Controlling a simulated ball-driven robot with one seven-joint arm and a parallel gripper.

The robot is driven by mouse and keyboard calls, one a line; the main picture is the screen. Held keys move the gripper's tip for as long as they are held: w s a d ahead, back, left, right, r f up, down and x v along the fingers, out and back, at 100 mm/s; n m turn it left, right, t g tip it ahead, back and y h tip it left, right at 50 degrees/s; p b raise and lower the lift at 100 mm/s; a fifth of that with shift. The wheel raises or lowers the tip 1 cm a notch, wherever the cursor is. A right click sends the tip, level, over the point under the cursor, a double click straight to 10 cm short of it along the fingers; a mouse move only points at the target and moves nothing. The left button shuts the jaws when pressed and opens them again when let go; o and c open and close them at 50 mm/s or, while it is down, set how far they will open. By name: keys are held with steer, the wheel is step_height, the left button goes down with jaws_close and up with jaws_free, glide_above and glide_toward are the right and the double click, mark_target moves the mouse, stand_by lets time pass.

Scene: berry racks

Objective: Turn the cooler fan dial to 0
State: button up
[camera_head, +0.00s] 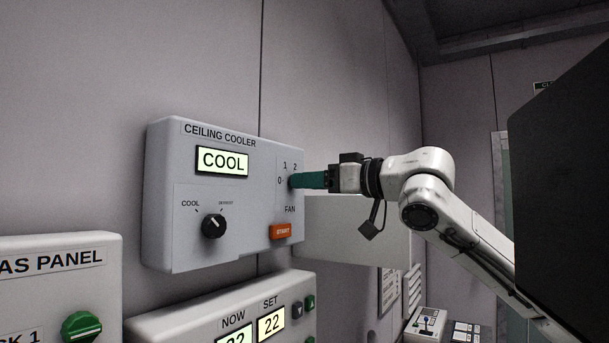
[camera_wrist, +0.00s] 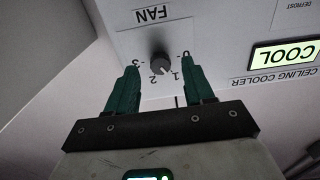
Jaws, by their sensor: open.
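The ceiling cooler panel (camera_head: 160,225) is a grey wall box with a COOL display. The fan dial (camera_wrist: 160,63) is a small dark knob between the FAN label and the numbers 0 to 3, upside down in the wrist view. Its pale mark seems to face 1 or between 1 and 2; I cannot tell exactly. My gripper (camera_wrist: 160,67) is open, one teal finger on each side of the dial, apart from it as far as I can see. In the head view my gripper (camera_head: 300,181) reaches the panel from the right and mostly hides the dial.
The COOL/DEFROST knob (camera_head: 213,226) and the orange START button (camera_head: 281,231) are on the same panel. Below are a panel with NOW and SET displays (camera_head: 271,323) and a gas panel (camera_head: 50,290) with a green knob. The wall right of the cooler is partly behind my arm.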

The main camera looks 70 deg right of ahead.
steer(key=shift+x, duration=0.95)
jaws_close()
